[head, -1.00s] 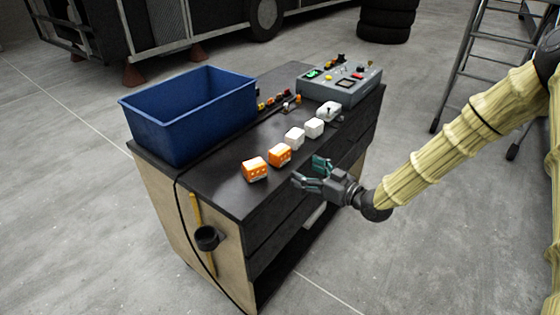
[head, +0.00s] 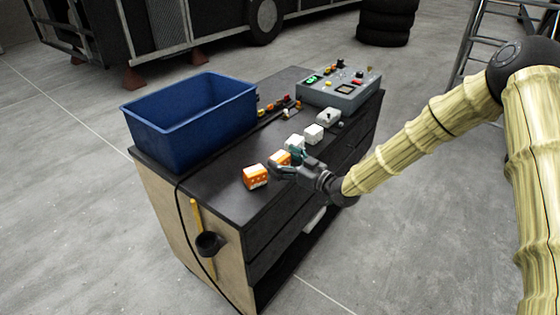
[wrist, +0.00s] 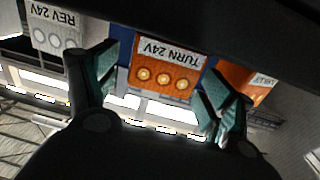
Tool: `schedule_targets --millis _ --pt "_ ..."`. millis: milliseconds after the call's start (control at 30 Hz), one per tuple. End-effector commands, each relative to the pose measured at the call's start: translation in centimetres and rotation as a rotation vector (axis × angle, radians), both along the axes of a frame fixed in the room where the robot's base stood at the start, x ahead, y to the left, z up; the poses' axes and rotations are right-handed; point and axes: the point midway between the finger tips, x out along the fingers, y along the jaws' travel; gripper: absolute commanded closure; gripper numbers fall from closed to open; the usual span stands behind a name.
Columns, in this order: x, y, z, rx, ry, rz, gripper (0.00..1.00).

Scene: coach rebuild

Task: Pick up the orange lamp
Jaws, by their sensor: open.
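Two orange block-shaped lamps stand at the front of the black cabinet top (head: 215,200). The nearer orange lamp (head: 256,176) is fully visible in the head view. The second orange lamp (head: 279,157) is partly hidden behind my gripper (head: 285,164). In the wrist view, the orange lamp labelled "TURN 24V" (wrist: 166,70) shows upside down between the open fingers of my gripper (wrist: 158,88), with three round lights on its face. The other orange lamp (wrist: 245,78) is partly hidden behind the right finger. I cannot tell whether the fingers touch the lamp.
A white lamp labelled "REV 24V" (wrist: 55,35) stands beside the left finger. More white blocks (head: 314,133) continue the row. A blue bin (head: 195,125) stands behind on the left, a grey control box (head: 340,90) at the far end. Small coloured parts lie between them.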

Motion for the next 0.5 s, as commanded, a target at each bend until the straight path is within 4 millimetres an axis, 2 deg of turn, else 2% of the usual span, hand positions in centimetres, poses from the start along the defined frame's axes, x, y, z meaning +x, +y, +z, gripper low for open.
schedule_targets --millis 167,433,500 --pt "0.95 1.18 0.05 -0.001 0.0 0.001 0.18" --pt "1.09 1.33 0.02 -0.001 0.0 0.001 0.18" --pt "1.09 1.32 0.02 -0.001 -0.001 0.001 0.31"
